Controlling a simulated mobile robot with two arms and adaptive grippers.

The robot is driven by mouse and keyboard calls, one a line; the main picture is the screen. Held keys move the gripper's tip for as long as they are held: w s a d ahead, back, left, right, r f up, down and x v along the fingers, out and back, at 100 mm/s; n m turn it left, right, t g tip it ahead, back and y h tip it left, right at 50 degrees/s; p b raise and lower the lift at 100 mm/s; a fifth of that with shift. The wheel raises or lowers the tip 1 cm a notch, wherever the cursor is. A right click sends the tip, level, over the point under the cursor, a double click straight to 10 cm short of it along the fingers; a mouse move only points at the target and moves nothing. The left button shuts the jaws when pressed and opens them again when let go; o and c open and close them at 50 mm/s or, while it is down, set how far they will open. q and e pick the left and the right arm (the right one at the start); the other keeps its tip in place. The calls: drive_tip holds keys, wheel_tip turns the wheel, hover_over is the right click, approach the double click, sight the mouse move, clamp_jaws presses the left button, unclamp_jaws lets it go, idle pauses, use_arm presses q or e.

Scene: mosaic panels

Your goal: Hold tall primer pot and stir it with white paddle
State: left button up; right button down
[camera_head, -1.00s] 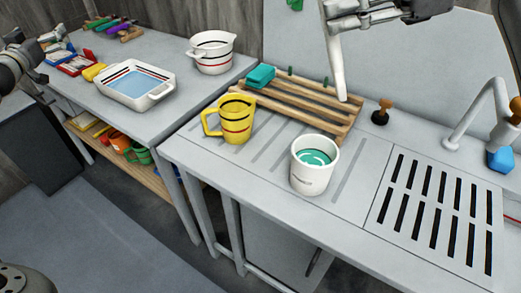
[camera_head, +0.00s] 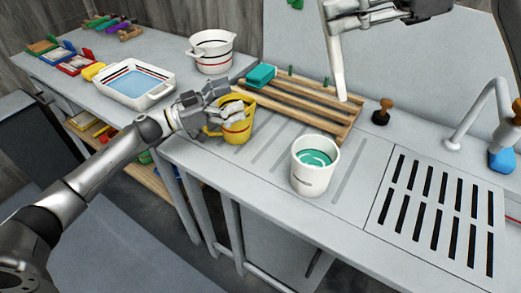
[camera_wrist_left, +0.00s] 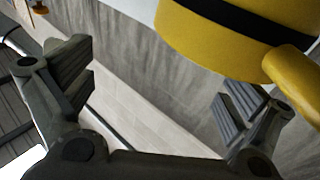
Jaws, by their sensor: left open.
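The white pot (camera_head: 312,178) with teal liquid stands upright on the grey bench, right of the yellow mug. The yellow mug (camera_head: 240,128) has dark and red bands and a handle at its left. My left gripper (camera_head: 222,104) is open at the mug's handle side, partly covering the mug. In the left wrist view, the fingers of the left gripper (camera_wrist_left: 158,88) are wide apart, with the yellow mug (camera_wrist_left: 225,35) beyond them at upper right. My right gripper (camera_head: 343,14) is shut on the white paddle (camera_head: 337,68), which hangs down above the wooden rack, apart from the pot.
The wooden rack (camera_head: 300,104) lies behind the mug and pot, with a teal block (camera_head: 261,75) on it. A dark stopper (camera_head: 381,112) stands to its right. A slotted drain (camera_head: 432,215) and tap (camera_head: 470,110) are at right. The left table holds a tray (camera_head: 112,101) and white tub (camera_head: 203,63).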

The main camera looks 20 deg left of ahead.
use_arm(q)
drive_tip(key=s+d+m+g+h, duration=0.35)
drive_tip(key=s+d, duration=0.25)
drive_tip(key=d, duration=0.3)
drive_tip(key=m+g+y, duration=0.1)
drive_tip(key=g+y, duration=0.1)
drive_tip(key=g, duration=0.2)
approach(336, 153)
drive_tip(key=shift+h, duration=0.25)
drive_tip(key=x, duration=0.4)
drive_tip(key=shift+w+d+f, duration=0.15)
drive_tip(key=shift+d, duration=0.2)
drive_tip(key=shift+c, duration=0.4)
